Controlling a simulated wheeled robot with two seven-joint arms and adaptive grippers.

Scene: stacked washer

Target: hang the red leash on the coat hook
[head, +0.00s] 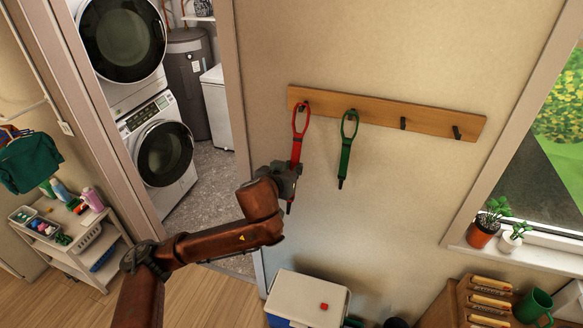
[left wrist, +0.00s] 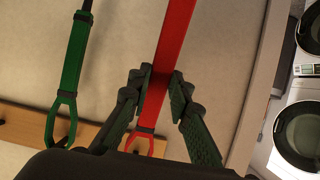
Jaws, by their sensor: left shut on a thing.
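The red leash (head: 296,150) hangs nearly upright against the wall in the head view, with its loop at the top. The loop overlaps the leftmost hook of the wooden coat rack (head: 376,112). I cannot tell whether it is around the hook or only in front of it. My left gripper (head: 296,170) is shut on the strap below the loop, and the tail shows beneath. In the left wrist view the red strap (left wrist: 174,40) runs between the fingers of my left gripper (left wrist: 163,88). My right gripper is not in view.
A green leash (head: 346,150) hangs from the second hook, just right of the red one. Two bare hooks (head: 403,123) are farther right. A white-lidded box (head: 307,297) stands below. A doorway with a stacked washer (head: 160,145) is at left, a window at right.

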